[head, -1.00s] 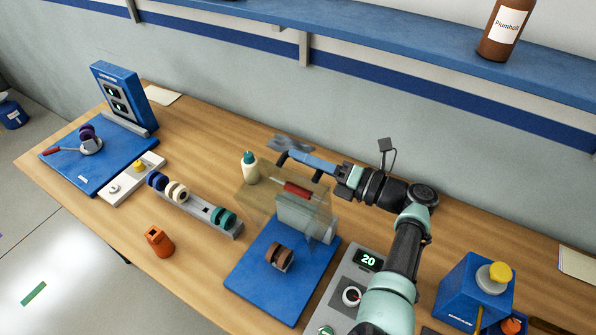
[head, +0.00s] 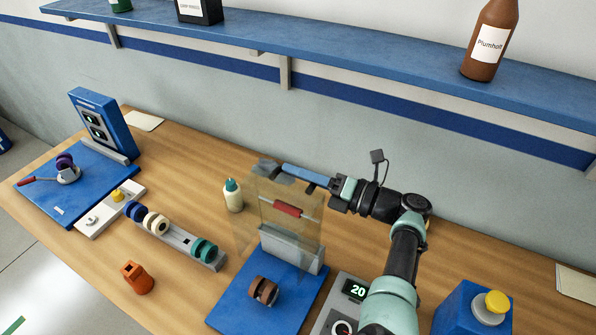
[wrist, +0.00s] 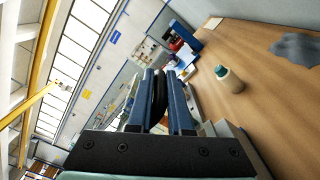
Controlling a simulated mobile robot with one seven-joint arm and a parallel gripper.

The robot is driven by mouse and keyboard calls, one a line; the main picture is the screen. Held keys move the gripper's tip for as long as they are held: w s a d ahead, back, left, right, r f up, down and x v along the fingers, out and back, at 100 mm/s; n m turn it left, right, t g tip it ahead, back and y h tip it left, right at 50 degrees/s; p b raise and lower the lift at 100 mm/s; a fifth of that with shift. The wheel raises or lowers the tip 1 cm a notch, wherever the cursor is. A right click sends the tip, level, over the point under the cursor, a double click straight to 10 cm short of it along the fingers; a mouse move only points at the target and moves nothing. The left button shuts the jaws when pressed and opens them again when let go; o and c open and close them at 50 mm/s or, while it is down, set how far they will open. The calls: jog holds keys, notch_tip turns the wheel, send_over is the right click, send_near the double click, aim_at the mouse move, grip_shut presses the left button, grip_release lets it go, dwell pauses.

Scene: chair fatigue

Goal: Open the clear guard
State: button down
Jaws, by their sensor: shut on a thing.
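The clear guard (head: 268,205) is a see-through, amber-tinted cover with a red part on it (head: 288,209). It stands raised, nearly upright, over the blue base plate (head: 240,300) and the grey block (head: 291,250). A brown ring-shaped specimen (head: 263,290) sits on the plate in front of it. My gripper (head: 287,167) reaches from the right to the guard's top edge. In the wrist view its blue fingers (wrist: 163,78) are shut on a dark bar (wrist: 159,98), seemingly the guard's handle. The fingers partly hide the bar.
A teal-capped bottle (head: 233,196) stands left of the guard, close to it. A control box reading 20 (head: 345,296) is right of the plate. A shelf (head: 330,65) runs above.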

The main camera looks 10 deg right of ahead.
jog(key=c, duration=0.8)
grip_release()
jog(key=shift+f, duration=0.1)
jog(key=shift+c, duration=0.2)
jog(key=b+v, duration=0.2)
jog(key=v, duration=1.1)
